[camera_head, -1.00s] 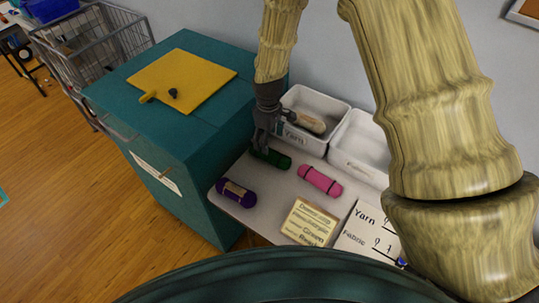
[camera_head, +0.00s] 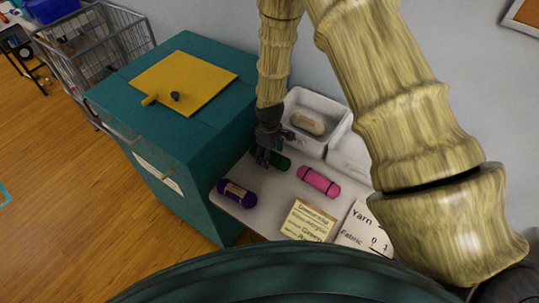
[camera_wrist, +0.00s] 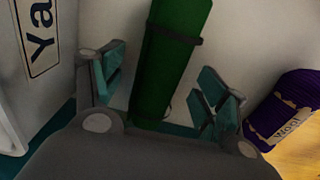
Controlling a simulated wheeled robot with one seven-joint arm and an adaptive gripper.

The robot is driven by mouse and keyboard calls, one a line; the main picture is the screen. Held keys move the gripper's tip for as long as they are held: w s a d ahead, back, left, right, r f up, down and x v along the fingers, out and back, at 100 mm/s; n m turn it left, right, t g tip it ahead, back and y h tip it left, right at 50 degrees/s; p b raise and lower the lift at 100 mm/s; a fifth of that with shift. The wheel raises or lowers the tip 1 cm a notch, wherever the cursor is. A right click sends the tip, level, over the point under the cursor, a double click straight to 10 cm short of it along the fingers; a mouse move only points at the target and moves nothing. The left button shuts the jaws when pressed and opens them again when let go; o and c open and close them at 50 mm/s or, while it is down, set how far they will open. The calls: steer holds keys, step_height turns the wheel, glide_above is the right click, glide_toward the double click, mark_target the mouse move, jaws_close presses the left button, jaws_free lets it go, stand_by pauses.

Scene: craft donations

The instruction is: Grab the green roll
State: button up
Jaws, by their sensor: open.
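The green roll (camera_head: 282,161) lies on the white table, partly hidden behind my gripper (camera_head: 266,160) in the head view. In the wrist view the green roll (camera_wrist: 168,55), with a dark band around it, extends between the two teal-padded fingers of my gripper (camera_wrist: 163,90). The fingers are open, one on each side of the roll, with gaps visible on both sides. I cannot tell how far down the fingers reach beside it.
A purple roll (camera_head: 237,193) lies left and a pink roll (camera_head: 319,182) right on the table. A white bin (camera_head: 335,125) holding a beige roll (camera_head: 307,123) stands behind. A teal cabinet (camera_head: 185,135) adjoins the table. Cards (camera_head: 308,221) lie in front.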

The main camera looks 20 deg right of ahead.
steer(key=shift+f, duration=0.6)
steer(key=c, duration=1.1)
steer(key=shift+c, duration=0.2)
steer(key=shift+r, duration=0.15)
